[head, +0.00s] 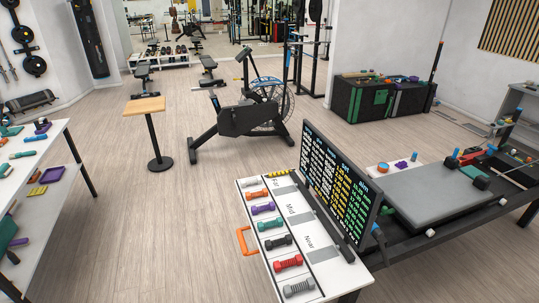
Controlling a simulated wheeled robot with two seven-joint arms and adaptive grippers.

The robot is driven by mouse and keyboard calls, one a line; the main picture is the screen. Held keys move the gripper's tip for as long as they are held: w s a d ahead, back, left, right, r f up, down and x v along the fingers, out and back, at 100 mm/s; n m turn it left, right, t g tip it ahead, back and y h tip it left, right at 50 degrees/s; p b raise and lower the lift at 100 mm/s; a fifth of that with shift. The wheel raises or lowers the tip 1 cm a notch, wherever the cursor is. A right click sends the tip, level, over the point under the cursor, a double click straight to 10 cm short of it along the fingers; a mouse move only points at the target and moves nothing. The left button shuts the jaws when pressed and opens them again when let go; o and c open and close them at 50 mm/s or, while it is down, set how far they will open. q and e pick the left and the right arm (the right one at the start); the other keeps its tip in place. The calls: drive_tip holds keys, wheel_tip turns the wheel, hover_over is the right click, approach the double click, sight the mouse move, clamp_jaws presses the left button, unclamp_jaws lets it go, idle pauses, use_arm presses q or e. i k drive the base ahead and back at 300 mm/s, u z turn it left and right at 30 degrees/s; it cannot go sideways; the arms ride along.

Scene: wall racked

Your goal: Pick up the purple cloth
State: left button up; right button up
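Several small purple things are in the head view, and I cannot tell for sure which is the purple cloth. A flat purple piece (51,174) lies on the lower shelf of the white rack at the left. A small purple item (42,127) lies on the top of that rack. Another purple item (401,165) is on the white surface at the right, beside the grey padded bench. Neither of my grippers is in view.
The white rack (60,142) stands at the left. A white dumbbell stand (245,200) with a black display board (338,185) is in front. A small wooden-topped table (144,105) and an exercise bike (240,119) stand beyond. The wooden floor (150,225) between rack and stand is clear.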

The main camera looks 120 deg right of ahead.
sight(403, 164)
drive_tip(key=z, duration=0.05)
drive_tip(key=i, duration=0.3)
drive_tip(key=z, duration=3)
drive_tip(key=i, duration=3.7)
drive_tip(key=z, duration=0.85)
drive_tip(key=i, duration=1.75)
drive_tip(key=z, duration=1.85)
